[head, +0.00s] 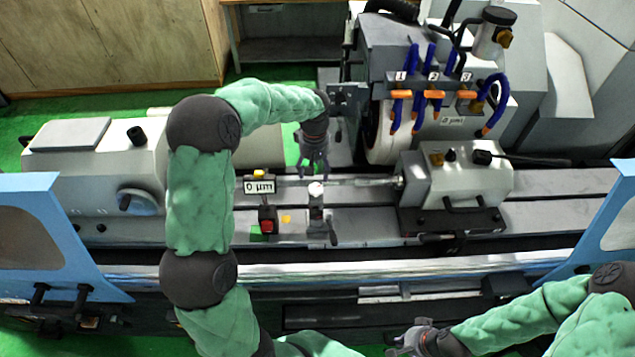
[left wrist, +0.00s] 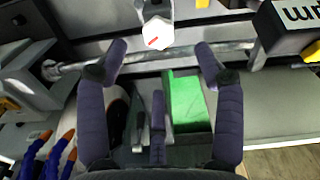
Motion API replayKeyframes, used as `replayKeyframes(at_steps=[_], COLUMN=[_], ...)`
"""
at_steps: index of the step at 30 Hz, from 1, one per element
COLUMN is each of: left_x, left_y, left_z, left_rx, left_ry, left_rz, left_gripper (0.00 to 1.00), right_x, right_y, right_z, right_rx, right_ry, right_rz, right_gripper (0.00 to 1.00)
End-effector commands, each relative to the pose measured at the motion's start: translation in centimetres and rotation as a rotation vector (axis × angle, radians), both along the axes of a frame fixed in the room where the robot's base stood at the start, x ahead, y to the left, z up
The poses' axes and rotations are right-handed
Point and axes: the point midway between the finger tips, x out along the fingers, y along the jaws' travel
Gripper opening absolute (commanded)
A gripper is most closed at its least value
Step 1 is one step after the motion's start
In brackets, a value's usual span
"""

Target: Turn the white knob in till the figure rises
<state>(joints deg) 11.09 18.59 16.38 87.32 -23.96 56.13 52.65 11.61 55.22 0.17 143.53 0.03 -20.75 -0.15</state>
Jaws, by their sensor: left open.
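The white knob (head: 316,188) sits on a small grey stand on the machine's bed. In the left wrist view the knob (left wrist: 158,33) shows a white face with a red mark. My left gripper (head: 315,173) is just behind the knob in the head view. A display (head: 260,186) left of the knob reads 0 µm. My right gripper (head: 399,344) is low at the front, away from the knob; its finger opening is unclear.
A thin bar (head: 365,182) runs behind the knob to the grey tailstock (head: 465,180). Blue doors flank the front.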

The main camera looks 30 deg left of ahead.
Motion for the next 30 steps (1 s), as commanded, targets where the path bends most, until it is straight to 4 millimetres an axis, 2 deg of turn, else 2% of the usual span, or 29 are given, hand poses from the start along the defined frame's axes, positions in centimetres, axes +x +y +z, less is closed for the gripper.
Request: replayKeyframes(at_steps=[9, 15, 21, 28, 30], left_x=[0.0, 0.0, 0.0, 0.0, 0.0], left_y=[-0.1, -0.1, -0.1, -0.1, -0.1], left_z=[-5.6, -8.0, -8.8, -8.9, -8.8], left_rx=[-0.002, -0.002, -0.001, -0.001, -0.001], left_ry=[0.003, 0.002, 0.0, 0.0, 0.0], left_rz=[-0.002, -0.003, -0.003, -0.003, -0.003], left_gripper=[0.68, 0.68, 0.68, 0.68, 0.48], right_x=[0.1, 0.1, 0.1, 0.1, 0.1], right_y=[0.0, 0.0, 0.0, 0.0, 0.0], right_z=[1.3, 1.7, 1.8, 1.8, 1.8], right_rx=[-0.001, -0.001, -0.001, -0.001, -0.001], right_ry=[-0.003, -0.003, -0.003, -0.003, -0.003], right_rz=[-0.001, -0.001, -0.001, -0.001, -0.001], right_gripper=[0.0, 0.0, 0.0, 0.0, 0.0])
